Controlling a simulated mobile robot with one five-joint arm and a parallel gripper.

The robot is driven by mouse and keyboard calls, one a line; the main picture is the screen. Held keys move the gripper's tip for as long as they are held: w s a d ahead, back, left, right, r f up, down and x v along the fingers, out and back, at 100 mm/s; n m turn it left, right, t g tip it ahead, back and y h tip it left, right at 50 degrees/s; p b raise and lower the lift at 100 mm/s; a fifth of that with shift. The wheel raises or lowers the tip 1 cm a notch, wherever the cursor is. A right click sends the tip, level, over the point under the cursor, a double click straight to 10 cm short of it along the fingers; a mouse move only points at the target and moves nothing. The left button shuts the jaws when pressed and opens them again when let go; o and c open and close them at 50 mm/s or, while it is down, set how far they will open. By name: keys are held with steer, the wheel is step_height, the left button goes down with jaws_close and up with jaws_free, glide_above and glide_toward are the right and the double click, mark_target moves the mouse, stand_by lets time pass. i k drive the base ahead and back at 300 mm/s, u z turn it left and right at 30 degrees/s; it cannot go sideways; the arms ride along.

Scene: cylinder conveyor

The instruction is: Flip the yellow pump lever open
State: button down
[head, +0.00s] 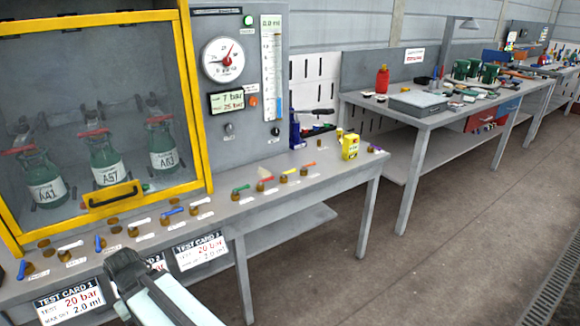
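A row of small levers on brass valve bodies runs along the front of the grey bench (330,180). The end of my arm with my gripper (127,268) shows at the bottom left, in front of the bench and test cards, well left of that lever. Its fingers are not clear, so its opening cannot be judged.
Green (240,189), red (265,174) and blue (172,211) levers share the row. A yellow-framed cabinet (199,100) holds green flasks (105,160). A yellow box (350,147) stands right of the levers. The floor (400,270) at right is clear.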

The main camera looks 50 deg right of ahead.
mark_target(284, 175)
steer(key=k, duration=1.15)
steer(key=z, duration=0.4)
steer(key=i, duration=0.7)
steer(key=z, duration=0.05)
